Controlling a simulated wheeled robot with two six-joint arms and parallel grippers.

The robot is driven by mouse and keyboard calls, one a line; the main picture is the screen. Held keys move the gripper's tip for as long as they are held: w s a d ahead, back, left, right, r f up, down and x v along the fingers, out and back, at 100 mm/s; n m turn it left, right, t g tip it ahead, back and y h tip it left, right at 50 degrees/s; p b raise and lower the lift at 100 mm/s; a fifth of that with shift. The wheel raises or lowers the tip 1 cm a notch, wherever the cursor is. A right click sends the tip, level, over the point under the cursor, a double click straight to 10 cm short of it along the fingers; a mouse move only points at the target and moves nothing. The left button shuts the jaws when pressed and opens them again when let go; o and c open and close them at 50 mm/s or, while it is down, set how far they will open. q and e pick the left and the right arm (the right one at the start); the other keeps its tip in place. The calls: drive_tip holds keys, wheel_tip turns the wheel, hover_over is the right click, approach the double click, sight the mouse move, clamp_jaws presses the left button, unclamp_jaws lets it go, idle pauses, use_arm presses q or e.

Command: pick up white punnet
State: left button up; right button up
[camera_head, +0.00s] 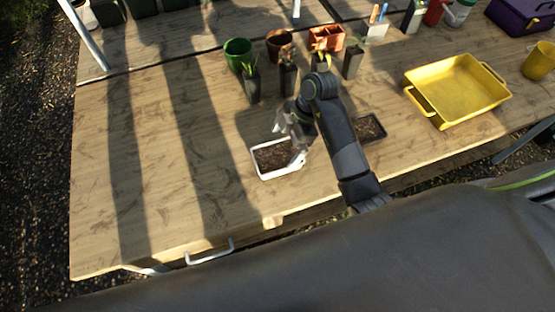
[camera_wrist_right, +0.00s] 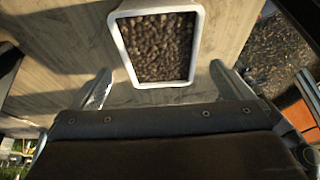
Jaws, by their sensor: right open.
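The white punnet (camera_head: 281,173), filled with brown soil or pellets, sits on the wooden table near its front edge. In the right wrist view the punnet (camera_wrist_right: 123,48) lies just beyond the fingertips, roughly centred between them. My right gripper (camera_head: 288,137) is at the punnet's back right side in the head view, and partly covers that rim. The right wrist view shows its two fingers (camera_wrist_right: 160,72) spread wide with nothing between them. I cannot tell how high they are above the table. My left gripper does not show.
A dark tray of soil (camera_head: 369,128) lies close to the right of my right arm. Dark pots with plants (camera_head: 251,83), a green pot (camera_head: 238,53) and terracotta pots (camera_head: 327,37) stand behind. A yellow tray (camera_head: 457,88) is at right. The table's left side is clear.

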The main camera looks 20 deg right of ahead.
sight(278, 155)
drive_tip(key=p+x, duration=0.1)
drive_tip(key=x, duration=0.4)
drive_tip(key=shift+a+f, duration=0.2)
drive_tip(key=shift+f, duration=0.25)
drive_tip(key=shift+f+p, duration=0.25)
drive_tip(key=shift+p, duration=0.05)
idle(0.3)
drive_tip(key=c, duration=1.1)
drive_tip(key=shift+o, duration=0.2)
drive_tip(key=shift+r, duration=0.1)
